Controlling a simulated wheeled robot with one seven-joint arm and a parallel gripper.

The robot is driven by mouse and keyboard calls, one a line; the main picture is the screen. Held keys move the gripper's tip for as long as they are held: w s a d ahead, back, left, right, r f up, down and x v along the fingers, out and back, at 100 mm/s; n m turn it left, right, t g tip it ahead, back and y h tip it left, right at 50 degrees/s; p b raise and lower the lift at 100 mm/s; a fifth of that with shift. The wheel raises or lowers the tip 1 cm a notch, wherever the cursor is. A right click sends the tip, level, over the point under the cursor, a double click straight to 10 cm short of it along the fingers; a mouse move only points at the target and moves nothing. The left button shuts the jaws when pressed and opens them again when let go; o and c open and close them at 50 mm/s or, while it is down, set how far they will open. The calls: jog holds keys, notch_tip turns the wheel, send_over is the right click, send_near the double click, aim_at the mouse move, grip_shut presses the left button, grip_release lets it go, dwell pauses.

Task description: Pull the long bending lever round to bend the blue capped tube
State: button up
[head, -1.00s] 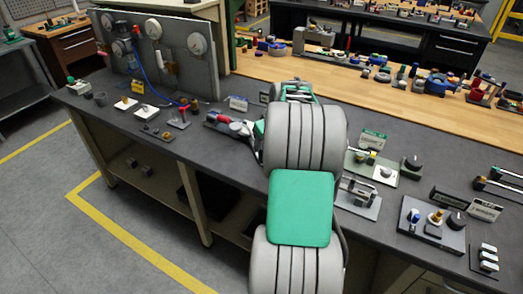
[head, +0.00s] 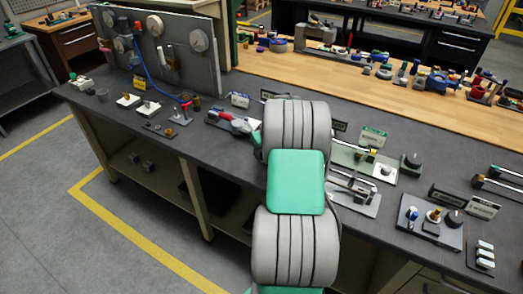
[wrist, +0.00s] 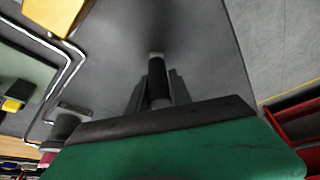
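My gripper shows in the wrist view (wrist: 158,98), with its fingers pointing away over the grey surface. A black rod with a light grey end (wrist: 157,75) stands between or just beyond the fingers; it may be the grip of the bending lever. I cannot tell whether the fingers press on it. In the head view my own arm hides the gripper and whatever lies beyond it. A red-gripped tool (head: 238,122) lies on the bench left of the arm. I cannot pick out the blue capped tube for sure in either view.
A green plate (head: 350,156) and a grey fixture (head: 352,195) stand right of my arm. A base with knobs (head: 430,220) is farther right. An upright gauge panel (head: 180,65) stands at the back left. In the wrist view thin bent silver rods (wrist: 72,50) run at the left.

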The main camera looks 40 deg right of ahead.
grip_shut()
dwell(1.0)
